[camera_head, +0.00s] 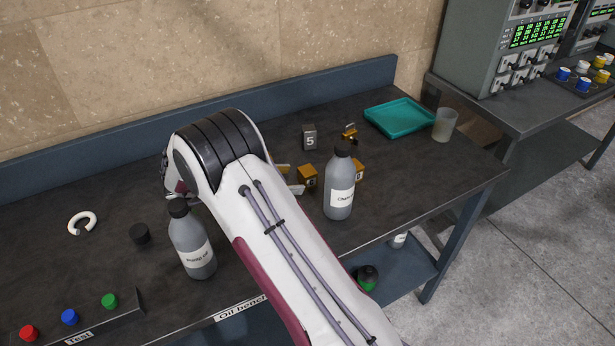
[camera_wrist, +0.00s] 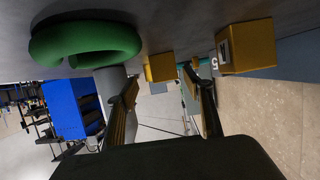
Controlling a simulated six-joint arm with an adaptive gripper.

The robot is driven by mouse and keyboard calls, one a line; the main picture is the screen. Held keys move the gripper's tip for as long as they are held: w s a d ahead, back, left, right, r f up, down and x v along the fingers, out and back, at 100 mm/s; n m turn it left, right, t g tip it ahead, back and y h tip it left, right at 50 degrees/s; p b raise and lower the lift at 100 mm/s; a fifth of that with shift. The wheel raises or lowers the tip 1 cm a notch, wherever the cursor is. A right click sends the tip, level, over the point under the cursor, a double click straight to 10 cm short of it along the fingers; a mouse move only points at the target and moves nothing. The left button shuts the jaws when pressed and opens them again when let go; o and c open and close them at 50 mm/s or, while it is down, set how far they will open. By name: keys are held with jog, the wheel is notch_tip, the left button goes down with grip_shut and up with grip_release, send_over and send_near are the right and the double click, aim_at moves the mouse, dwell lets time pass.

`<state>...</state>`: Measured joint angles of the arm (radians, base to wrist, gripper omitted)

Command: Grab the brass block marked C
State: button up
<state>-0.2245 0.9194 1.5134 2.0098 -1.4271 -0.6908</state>
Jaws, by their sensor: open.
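A brass block (camera_head: 307,176) sits on the dark bench just beyond my arm. A second brass block (camera_head: 359,170) is partly hidden behind the right grey bottle (camera_head: 340,190). I cannot read a C on either. In the wrist view, one brass block (camera_wrist: 160,68) shows ahead between my fingers, and a larger brass block (camera_wrist: 247,47) with a pale label, too small to read, is outside the right finger. My gripper (camera_wrist: 162,84) is open, low beside the bench, with nothing held. My arm hides most of the gripper in the head view.
A grey block marked 5 (camera_head: 309,137), a small brass piece (camera_head: 349,132), a teal tray (camera_head: 400,117) and a cup (camera_head: 444,125) stand behind. A grey bottle (camera_head: 192,240) is left of my arm. A green ring (camera_wrist: 85,46) lies left of my fingers.

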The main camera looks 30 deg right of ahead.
aim_at(301, 176)
jog(key=shift+d, duration=0.1)
jog(key=shift+w+x, duration=0.15)
jog(key=shift+x, duration=1.1)
jog(key=shift+w+x, duration=0.2)
jog(key=shift+x, duration=1)
jog(key=shift+d+r, duration=0.1)
jog(key=shift+r, duration=0.05)
grip_shut()
